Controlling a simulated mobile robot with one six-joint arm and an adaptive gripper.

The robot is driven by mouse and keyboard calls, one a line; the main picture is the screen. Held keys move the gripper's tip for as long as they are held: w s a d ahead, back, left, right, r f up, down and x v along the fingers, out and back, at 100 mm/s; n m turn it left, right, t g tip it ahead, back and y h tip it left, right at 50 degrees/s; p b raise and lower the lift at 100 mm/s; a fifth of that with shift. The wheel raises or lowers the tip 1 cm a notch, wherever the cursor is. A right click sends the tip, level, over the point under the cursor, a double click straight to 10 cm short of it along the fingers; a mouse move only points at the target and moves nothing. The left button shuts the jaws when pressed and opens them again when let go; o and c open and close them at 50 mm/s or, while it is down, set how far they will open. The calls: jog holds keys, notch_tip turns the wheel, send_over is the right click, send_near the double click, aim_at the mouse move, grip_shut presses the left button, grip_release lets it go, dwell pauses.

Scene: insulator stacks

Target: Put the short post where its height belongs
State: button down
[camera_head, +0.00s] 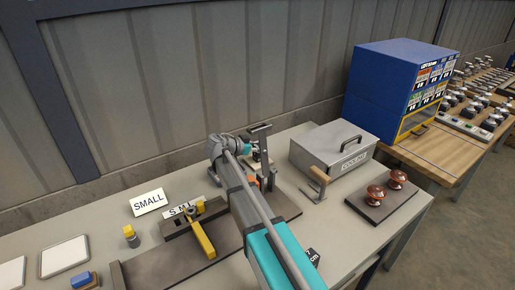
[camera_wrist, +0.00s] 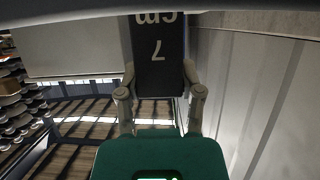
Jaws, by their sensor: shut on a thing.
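In the wrist view my gripper (camera_wrist: 158,90) is shut on a dark post (camera_wrist: 157,70) marked "7 cm", its lettering upside down. The post lies between the two fingers and its far end runs toward the top of the picture. In the head view my arm reaches over the middle of the table, and its links hide much of what is behind. A sign (camera_head: 185,208) reading "S M L" stands at the back of a dark fixture with a yellow lever (camera_head: 200,237). A white card (camera_head: 148,202) reads "SMALL".
A grey lidded box (camera_head: 335,150) marked "COOLING" stands behind right. Two brown insulators (camera_head: 376,194) (camera_head: 397,178) sit on a dark plate. A wooden-handled bracket (camera_head: 318,177) is near the box. A yellow-capped bottle (camera_head: 130,236) and a white tray (camera_head: 64,257) are at left.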

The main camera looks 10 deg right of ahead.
jog(key=shift+c, duration=1.3)
grip_release()
jog(key=shift+r, duration=0.1)
jog(key=shift+s+a+r+p, duration=0.2)
jog(key=shift+a+r+p, duration=0.1)
jog(key=shift+a+p, duration=0.2)
jog(key=p+v, duration=0.4)
jog(key=v, duration=0.6)
jog(key=shift+a+r, duration=0.15)
jog(key=shift+a, duration=0.2)
jog(key=shift+s, duration=0.1)
